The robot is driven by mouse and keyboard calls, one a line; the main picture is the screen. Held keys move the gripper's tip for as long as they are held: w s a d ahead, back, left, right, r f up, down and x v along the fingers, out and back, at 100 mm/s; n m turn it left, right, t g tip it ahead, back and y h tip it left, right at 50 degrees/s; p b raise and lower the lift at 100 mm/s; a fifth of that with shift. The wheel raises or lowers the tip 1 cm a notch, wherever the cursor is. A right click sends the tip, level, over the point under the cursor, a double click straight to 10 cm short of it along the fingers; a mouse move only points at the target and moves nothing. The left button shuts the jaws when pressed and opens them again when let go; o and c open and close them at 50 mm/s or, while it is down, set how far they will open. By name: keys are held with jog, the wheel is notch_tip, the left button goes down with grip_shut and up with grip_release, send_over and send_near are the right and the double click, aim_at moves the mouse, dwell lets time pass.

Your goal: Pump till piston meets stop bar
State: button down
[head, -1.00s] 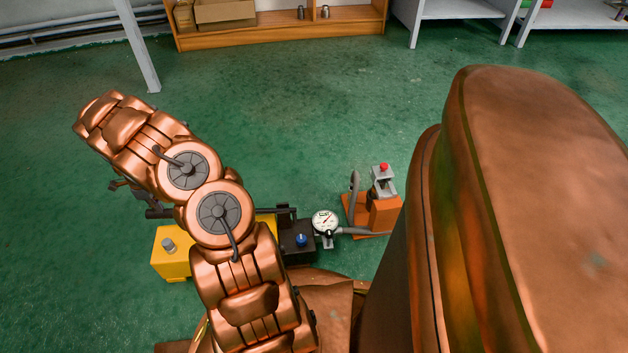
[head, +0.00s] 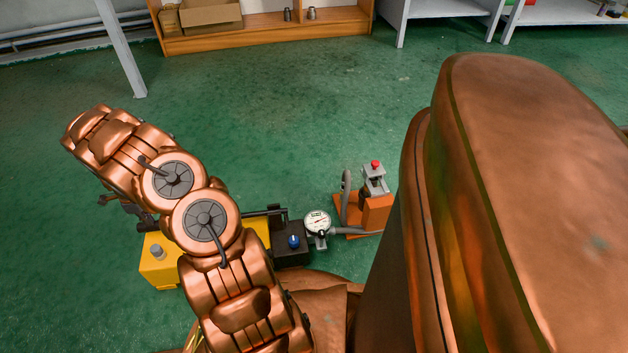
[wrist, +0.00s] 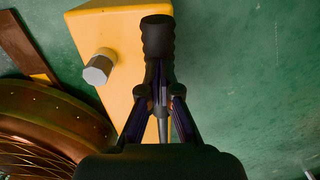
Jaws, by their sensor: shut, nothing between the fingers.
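The hand pump has a yellow tank (head: 158,272), a black block (head: 291,256) with a blue knob (head: 294,241), and a dark lever (head: 264,213). A round white gauge (head: 317,222) is beside the block. A hose runs to an orange press (head: 375,212) with a grey frame (head: 374,182) and red top (head: 375,164). Piston and stop bar are too small to tell apart. In the wrist view, my gripper (wrist: 160,98) is shut and empty, its fingertips at the lever's black grip (wrist: 157,38); contact is unclear. My arm hides part of the lever in the head view.
A grey metal fitting (wrist: 98,67) stands up from the tank beside my gripper. A wooden shelf (head: 265,38) with boxes and grey shelving (head: 450,12) stand at the back. The green floor between is clear. My own body blocks the right side of the head view.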

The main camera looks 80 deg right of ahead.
jog(key=shift+w+f+b, duration=0.1)
jog(key=shift+f+b, duration=0.3)
jog(key=shift+f, duration=0.55)
jog(key=shift+a, duration=0.1)
jog(key=shift+s+r+p, duration=0.25)
jog(key=shift+r+p, duration=0.3)
jog(key=shift+r, duration=1.35)
jog(key=shift+s+r+p, duration=0.2)
jog(key=shift+r+p, duration=0.35)
jog(key=shift+r, duration=1.35)
notch_tip(320, 180, up, 8)
jog(key=s+p, duration=0.2)
jog(key=p, duration=0.1)
jog(key=shift+d+f, duration=0.25)
jog(key=shift+d, duration=0.15)
